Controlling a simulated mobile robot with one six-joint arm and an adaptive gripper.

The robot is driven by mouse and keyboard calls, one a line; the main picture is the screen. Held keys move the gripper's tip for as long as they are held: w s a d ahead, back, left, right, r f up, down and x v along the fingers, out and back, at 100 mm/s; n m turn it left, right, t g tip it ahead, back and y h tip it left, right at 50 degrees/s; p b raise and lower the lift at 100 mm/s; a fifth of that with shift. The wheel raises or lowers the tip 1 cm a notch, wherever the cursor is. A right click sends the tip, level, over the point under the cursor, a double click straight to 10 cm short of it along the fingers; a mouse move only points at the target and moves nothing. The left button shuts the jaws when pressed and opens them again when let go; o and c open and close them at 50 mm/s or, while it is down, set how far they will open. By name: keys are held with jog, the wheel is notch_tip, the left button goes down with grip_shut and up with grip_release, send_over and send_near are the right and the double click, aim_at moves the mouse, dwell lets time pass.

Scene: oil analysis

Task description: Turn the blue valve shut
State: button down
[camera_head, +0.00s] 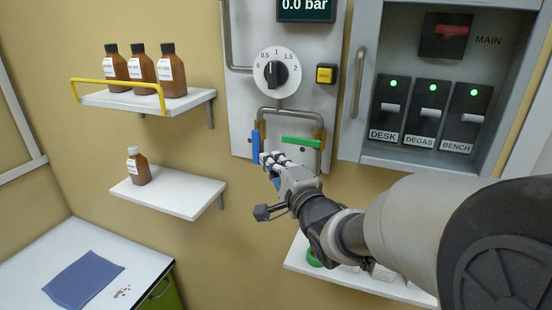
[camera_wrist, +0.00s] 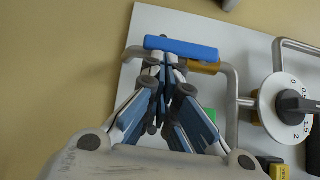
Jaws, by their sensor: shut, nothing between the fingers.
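The blue valve handle (camera_head: 255,146) is on the left pipe of the wall panel (camera_head: 241,85). It stands upright, in line with the brass valve body beside it. In the wrist view the blue handle (camera_wrist: 182,47) lies across the top, just beyond my fingertips. My gripper (camera_head: 268,159) is shut and empty, with its tips at the right side of the handle's lower part. In the wrist view my gripper (camera_wrist: 165,62) has its fingertips together by the handle's edge. I cannot tell whether they touch it.
A green valve handle (camera_head: 301,141) lies level across the right pipe. Above are a dial (camera_head: 277,72), a yellow button (camera_head: 326,74) and a display (camera_head: 305,8) reading 0.0 bar. A switch cabinet (camera_head: 360,85) stands right. Shelves with brown bottles (camera_head: 140,168) are at left.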

jog(key=shift+w+a+f+m+t+b, duration=0.1)
jog(key=shift+a+f+m+t+b, duration=0.4)
jog(key=shift+b, duration=1.65)
jog(key=a+m+t+b, duration=0.1)
jog(key=b, duration=0.3)
jog(key=m+t+b, duration=0.1)
jog(key=b, duration=0.3)
jog(key=shift+w+a+f, duration=0.2)
jog(key=shift+w+a, duration=0.1)
jog(key=shift+a, duration=0.05)
jog(key=shift+w+a, duration=0.1)
jog(key=shift+f, duration=0.1)
